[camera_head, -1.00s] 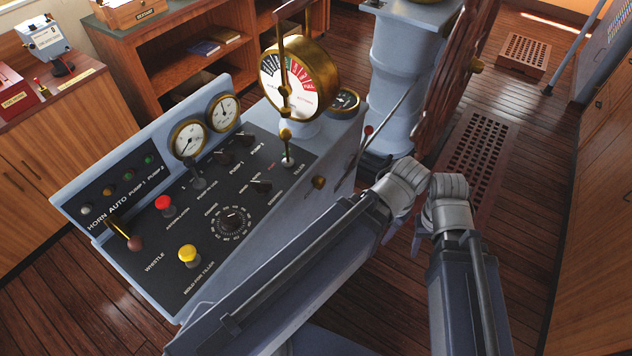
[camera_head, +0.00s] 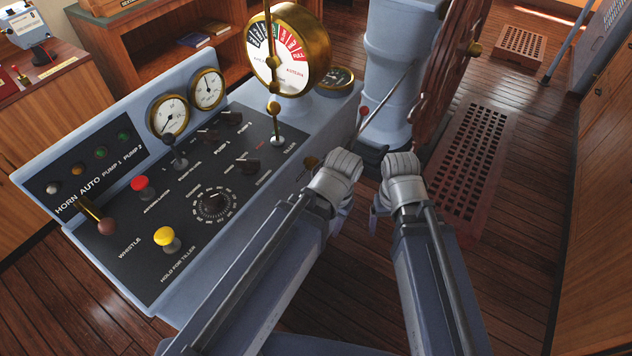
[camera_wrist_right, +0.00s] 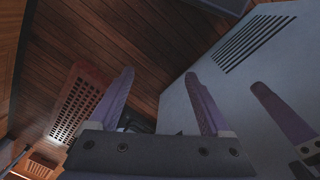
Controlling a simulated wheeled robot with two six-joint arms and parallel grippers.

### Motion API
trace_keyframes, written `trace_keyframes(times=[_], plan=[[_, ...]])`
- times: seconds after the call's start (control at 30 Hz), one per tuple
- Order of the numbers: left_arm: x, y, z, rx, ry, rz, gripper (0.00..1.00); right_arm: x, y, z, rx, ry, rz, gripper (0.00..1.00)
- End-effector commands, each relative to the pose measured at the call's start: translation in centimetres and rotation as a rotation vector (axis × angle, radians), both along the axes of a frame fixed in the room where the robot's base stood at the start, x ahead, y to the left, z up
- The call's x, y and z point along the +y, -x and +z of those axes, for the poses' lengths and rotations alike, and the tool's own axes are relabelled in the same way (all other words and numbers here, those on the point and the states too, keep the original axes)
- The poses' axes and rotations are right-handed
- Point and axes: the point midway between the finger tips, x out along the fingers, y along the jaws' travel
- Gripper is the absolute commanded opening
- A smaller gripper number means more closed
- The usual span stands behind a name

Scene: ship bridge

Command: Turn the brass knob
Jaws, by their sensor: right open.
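My right gripper (camera_head: 389,190) is to the right of the left one, apart from the console. In the right wrist view its two fingers (camera_wrist_right: 162,95) stand wide apart with nothing between them. One finger of my left gripper (camera_wrist_right: 283,112) shows at the right there; its opening cannot be made out. The knob is not recognisable in the wrist view.
The console top (camera_head: 150,215) carries levers, switches, a dial and gauges. A round telegraph (camera_head: 290,50) stands at its far end. A grey pedestal (camera_head: 395,70) and wooden wheel (camera_head: 450,60) stand beyond my grippers. A floor grating (camera_head: 470,160) lies right, with open planks.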

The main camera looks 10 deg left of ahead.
Motion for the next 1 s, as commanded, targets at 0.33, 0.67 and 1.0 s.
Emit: trace_keyframes(times=[0.33, 0.67, 1.0], plan=[[0.0, 0.0, -14.4, 0.000, 0.000, 0.000, 0.49, -3.6, -2.5, -14.4, -0.042, -0.072, -0.139, 0.82], [0.0, 0.0, -22.2, 0.000, 0.000, -0.001, 0.49, -2.4, -5.2, -21.7, -0.077, -0.293, -0.324, 0.82], [0.0, 0.0, -23.5, 0.000, 0.000, -0.001, 0.49, 7.4, -9.7, -17.0, 0.016, -0.874, -0.664, 0.82]])
